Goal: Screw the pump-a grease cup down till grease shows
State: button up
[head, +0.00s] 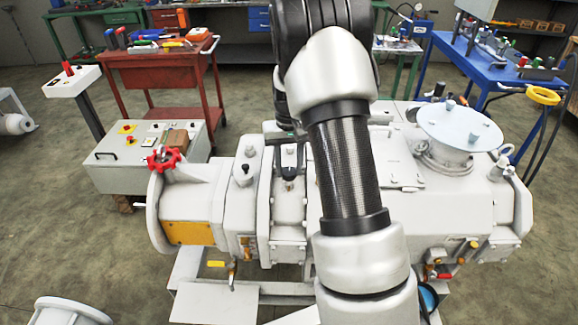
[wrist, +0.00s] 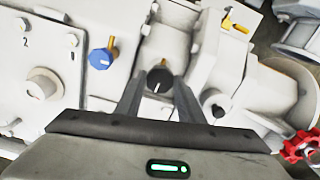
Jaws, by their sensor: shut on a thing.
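A black round cap with a white mark (wrist: 159,78), which I take to be the pump-a grease cup, stands on the pale grey pump. In the wrist view it is between the two grey fingers of my gripper (wrist: 158,92), which are shut on it from both sides. In the head view my gripper (head: 289,178) shows as a small dark fork on the pump's upper left part, and the cap itself cannot be made out there. Whether grease shows at the cap is too small to tell.
A blue cap (wrist: 102,55) and another black cap (wrist: 214,101) stand close on either side. A red handwheel (head: 163,159) is at the pump's left end, and a round lidded flange (head: 461,125) is at its right. A red cart (head: 160,70) and blue table (head: 490,65) stand behind.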

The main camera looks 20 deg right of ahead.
aim_at(289, 171)
dwell(0.4)
jog(key=o, duration=1.1)
jog(key=shift+c, duration=0.2)
notch_tip(289, 171, up, 18)
jog(key=p, duration=0.1)
jog(key=shift+f+p, duration=0.25)
jog(key=shift+p, duration=0.05)
